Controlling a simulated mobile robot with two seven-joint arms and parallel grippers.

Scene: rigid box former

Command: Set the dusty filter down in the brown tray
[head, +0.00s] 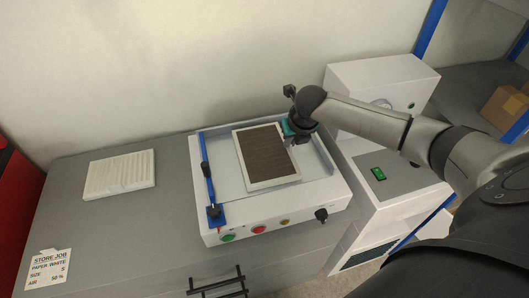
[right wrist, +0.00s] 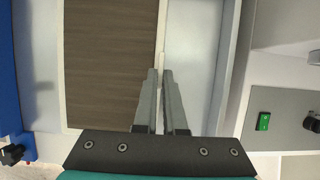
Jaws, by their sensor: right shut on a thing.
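The dusty filter (head: 264,155), a grey-brown pleated panel in a white frame, is over the bed of the white machine (head: 213,222). I cannot tell whether it rests on the bed or hangs just above it. My right gripper (head: 293,141) is shut on the right edge of its frame. In the right wrist view the fingers (right wrist: 160,75) meet at the white frame beside the brown pleats (right wrist: 110,60). The brown tray is not in view. My left gripper is not in view.
A clean white pleated panel (head: 119,174) lies on the grey bench at left. A card (head: 48,271) sits at the front left. A blue bar (head: 208,175) edges the machine's left side. A white cabinet (head: 385,85) stands right, with a cardboard box (head: 504,106) on a shelf beyond.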

